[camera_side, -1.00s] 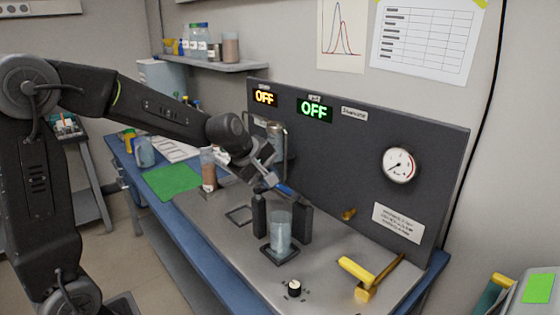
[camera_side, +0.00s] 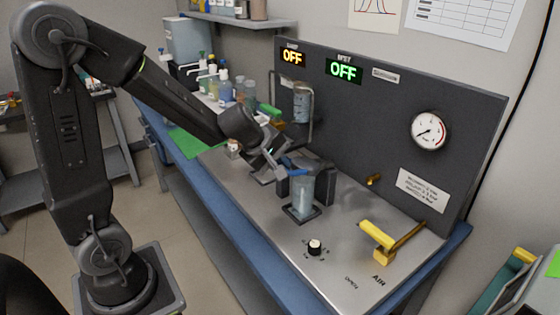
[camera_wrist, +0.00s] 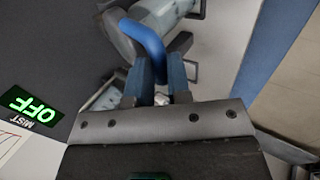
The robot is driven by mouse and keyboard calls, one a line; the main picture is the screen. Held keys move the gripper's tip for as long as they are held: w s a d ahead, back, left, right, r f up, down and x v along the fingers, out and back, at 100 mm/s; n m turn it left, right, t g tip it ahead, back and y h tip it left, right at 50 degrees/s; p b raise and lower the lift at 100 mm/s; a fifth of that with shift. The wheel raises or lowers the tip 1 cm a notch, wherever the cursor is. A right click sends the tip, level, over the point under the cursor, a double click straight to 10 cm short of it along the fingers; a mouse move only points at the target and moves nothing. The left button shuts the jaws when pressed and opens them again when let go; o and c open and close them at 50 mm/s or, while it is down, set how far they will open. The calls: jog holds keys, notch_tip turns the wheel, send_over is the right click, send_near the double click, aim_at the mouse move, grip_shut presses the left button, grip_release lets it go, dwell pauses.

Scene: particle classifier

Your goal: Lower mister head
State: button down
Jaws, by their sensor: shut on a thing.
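My gripper (camera_side: 284,169) is shut on a curved blue handle (camera_wrist: 148,36), which appears to belong to the mister head. In the side view, the blue part (camera_side: 297,171) lies at the top of a clear glass vessel (camera_side: 302,196). The vessel stands upright on a dark square base between two dark blocks. In the wrist view, my gripper (camera_wrist: 160,82) has the blue handle between its fingers. A pale cylindrical part shows beyond the handle there. The underside of the head is hidden, so I cannot tell whether it touches the vessel.
A dark panel (camera_side: 400,92) with OFF displays and a round gauge (camera_side: 429,131) rises behind. A yellow lever (camera_side: 378,239) and a black-and-white knob (camera_side: 315,247) are on the bench at the front. Bottles (camera_side: 224,84) stand at the back left.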

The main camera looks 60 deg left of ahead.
jog(key=shift+s+f, duration=0.15)
jog(key=c, duration=1.1)
grip_release()
jog(key=v, duration=1.4)
jog(key=shift+c, duration=0.3)
